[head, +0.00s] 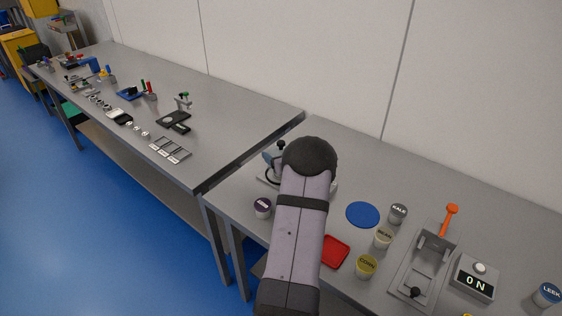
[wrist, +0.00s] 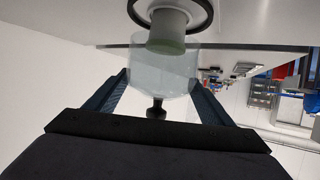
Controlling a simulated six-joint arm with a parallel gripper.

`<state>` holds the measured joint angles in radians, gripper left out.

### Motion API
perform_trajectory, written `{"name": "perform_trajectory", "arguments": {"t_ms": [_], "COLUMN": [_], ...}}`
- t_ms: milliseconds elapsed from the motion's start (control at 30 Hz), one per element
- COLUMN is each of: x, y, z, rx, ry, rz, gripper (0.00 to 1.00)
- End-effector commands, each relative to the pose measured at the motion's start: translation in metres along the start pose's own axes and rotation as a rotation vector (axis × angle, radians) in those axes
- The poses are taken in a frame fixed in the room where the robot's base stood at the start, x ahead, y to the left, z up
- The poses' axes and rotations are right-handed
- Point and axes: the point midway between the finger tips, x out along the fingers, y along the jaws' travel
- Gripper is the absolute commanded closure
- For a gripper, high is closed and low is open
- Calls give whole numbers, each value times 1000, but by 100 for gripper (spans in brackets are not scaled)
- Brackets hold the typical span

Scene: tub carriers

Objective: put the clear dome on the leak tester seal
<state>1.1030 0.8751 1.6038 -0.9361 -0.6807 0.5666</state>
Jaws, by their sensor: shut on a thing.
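In the wrist view my gripper (wrist: 160,84) is shut on the clear dome (wrist: 145,75), one finger on each side. The dome's dark knob (wrist: 157,109) points back toward the palm. Beyond the dome's open end is a pale tub (wrist: 169,22) standing inside the black seal ring (wrist: 207,20). The tub's near end shows through the dome's wall, so the dome appears partly around it. I cannot tell whether the dome's rim touches the seal. In the head view my arm hides most of the tester; a dark curved part (head: 268,174) shows at its left.
Right of my arm are a blue disc (head: 362,214), a red tray (head: 334,251), tubs marked KALE (head: 398,213), BEAN (head: 383,238) and CORN (head: 366,266), a lever press (head: 425,268) and an ON box (head: 475,278).

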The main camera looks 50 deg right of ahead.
Motion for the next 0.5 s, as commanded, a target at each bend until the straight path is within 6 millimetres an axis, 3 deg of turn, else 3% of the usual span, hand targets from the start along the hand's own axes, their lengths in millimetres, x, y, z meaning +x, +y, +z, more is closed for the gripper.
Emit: {"name": "perform_trajectory", "arguments": {"t_ms": [500], "x": [14], "y": [0], "z": [33], "rx": [0], "ry": [3], "rz": [1], "gripper": [51]}}
